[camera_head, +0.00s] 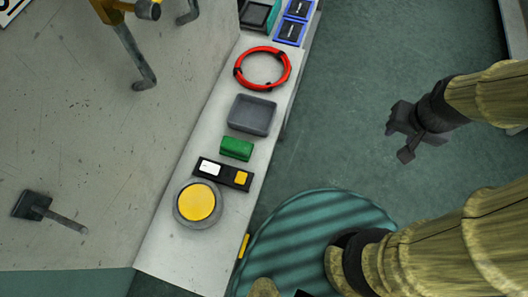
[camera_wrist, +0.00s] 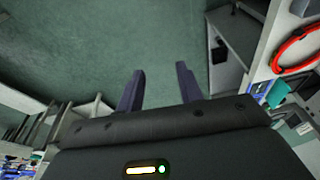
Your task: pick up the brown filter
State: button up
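I cannot make out a brown filter in either view. My gripper (camera_head: 398,142) hangs over the green floor at the right of the head view, apart from the narrow bench. In the wrist view its two dark fingers (camera_wrist: 159,82) stand apart with only floor between them. It is open and empty.
The narrow bench (camera_head: 157,246) holds a yellow round disc (camera_head: 196,203), a black panel (camera_head: 237,178), a green block (camera_head: 237,148), a grey tray (camera_head: 252,115), a red ring (camera_head: 262,68) and blue-edged boxes (camera_head: 290,31). Floor (camera_head: 345,110) right of it is clear.

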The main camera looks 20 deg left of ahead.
jog(key=shift+o, duration=0.4)
jog(key=shift+s, duration=0.2)
jog(key=o, duration=0.3)
jog(key=shift+s+f, duration=0.1)
jog(key=shift+f, duration=0.05)
jog(key=w+a+f+n+t+y+b, duration=0.15)
jog(key=w+a+f+b, duration=0.3)
jog(key=f+b, duration=0.6)
jog(key=w+a+f+n+t+y+b, duration=0.1)
jog(key=w+a+f+n+b, duration=0.35)
jog(key=f, duration=1.15)
jog(key=w+a+f+n+t+y+b, duration=0.1)
jog(key=w+a+f+b, duration=0.35)
jog(key=f+b, duration=0.65)
jog(key=s+a+f+n+y+b, duration=0.1)
jog(key=a+f+b, duration=0.4)
jog(key=f, duration=0.7)
jog(key=s+a+f+n+t+y+b, duration=0.1)
jog(key=s+a+f+y+b, duration=0.2)
jog(key=a+f+b, duration=0.3)
jog(key=s+a+f+n+y+b, duration=0.1)
jog(key=a+f+b, duration=0.4)
jog(key=f, duration=1.5)
jog(key=s+y+b, duration=0.1)
jog(key=s+b, duration=0.1)
jog(key=b, duration=0.3)
jog(key=shift+s+a+t, duration=0.2)
jog(key=shift+s+t, duration=0.1)
jog(key=shift+t, duration=0.05)
